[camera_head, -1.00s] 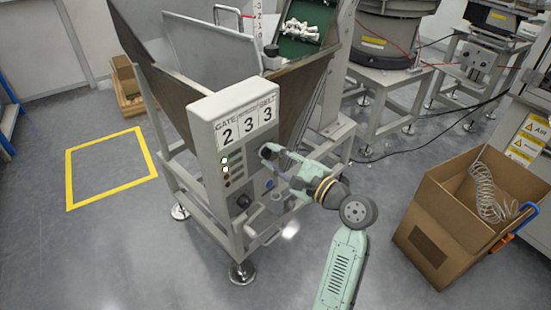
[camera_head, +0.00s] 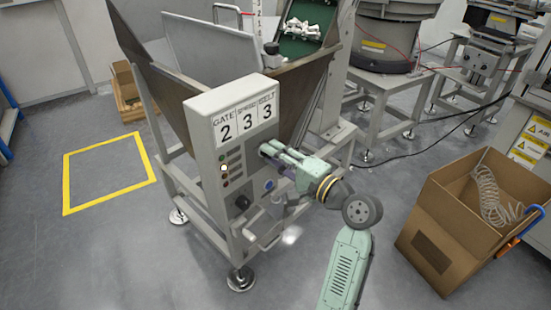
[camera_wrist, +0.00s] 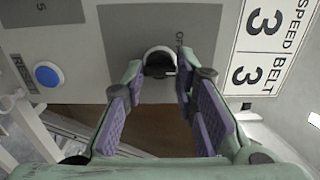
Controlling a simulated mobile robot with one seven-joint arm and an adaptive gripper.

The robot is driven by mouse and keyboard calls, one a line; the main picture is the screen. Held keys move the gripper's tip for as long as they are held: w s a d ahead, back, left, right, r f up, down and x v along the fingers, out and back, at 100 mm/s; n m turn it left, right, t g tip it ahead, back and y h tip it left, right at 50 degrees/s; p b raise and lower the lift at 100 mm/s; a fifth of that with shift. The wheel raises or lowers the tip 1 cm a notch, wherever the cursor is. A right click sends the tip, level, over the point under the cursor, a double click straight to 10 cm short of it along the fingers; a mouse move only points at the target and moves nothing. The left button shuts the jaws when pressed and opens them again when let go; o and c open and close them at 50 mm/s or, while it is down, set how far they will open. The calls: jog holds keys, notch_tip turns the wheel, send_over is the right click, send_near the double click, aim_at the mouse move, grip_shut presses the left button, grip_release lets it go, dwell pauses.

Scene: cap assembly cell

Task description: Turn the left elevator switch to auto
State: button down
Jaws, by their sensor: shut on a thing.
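The control panel (camera_head: 207,140) on the front of the hopper stand carries the switch. In the wrist view the switch is a black knob (camera_wrist: 160,65) in a pale round collar, on a grey plate with partly hidden lettering that starts "OF". My gripper (camera_head: 267,151) reaches the panel from the right, just below the number display, and hides the knob in the head view. In the wrist view my gripper (camera_wrist: 160,72) has one finger on each side of the knob and is shut on it. Which way the knob points is hard to tell.
A blue reset button (camera_wrist: 47,74) sits left of the knob in the wrist view. A black round knob (camera_head: 242,203) is lower on the panel. Indicator lamps (camera_head: 224,168) line its left side. An open cardboard box (camera_head: 430,250) stands on the right. The floor at left is clear.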

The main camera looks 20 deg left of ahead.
dwell(0.4)
jog(key=c, duration=1.3)
grip_release()
jog(key=shift+d, duration=0.1)
jog(key=v, duration=1.2)
